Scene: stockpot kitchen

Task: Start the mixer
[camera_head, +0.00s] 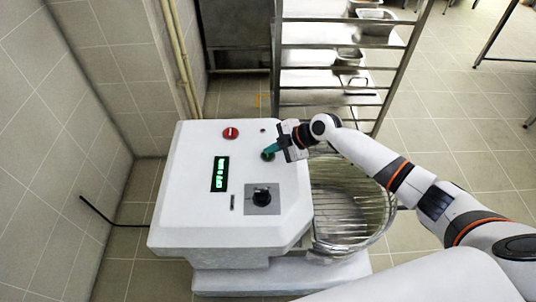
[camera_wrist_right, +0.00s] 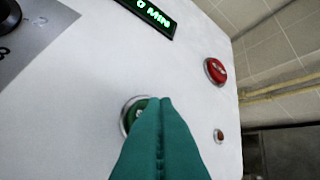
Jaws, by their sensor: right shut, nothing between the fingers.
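The mixer (camera_head: 185,220) is a white machine with a sloped top panel. Its green button (camera_head: 267,155) is at the panel's right; it also shows in the right wrist view (camera_wrist_right: 127,112), partly hidden behind my fingertips. My right gripper (camera_head: 270,151) is shut and empty, its teal fingertips over the green button; I cannot tell whether they touch it. The red button (camera_head: 230,133) sits to its left. A green-lit display (camera_head: 220,174) reads something like "OFF 0 MIN". A black dial (camera_head: 262,196) is on a grey plate. My left gripper is not in view.
A wire guard (camera_head: 350,205) over the bowl is right of the mixer, below my right arm. A metal rack (camera_head: 340,47) with trays stands behind. Tiled walls are close on the left, with pipes (camera_head: 180,55) in the corner. Floor is open at the right.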

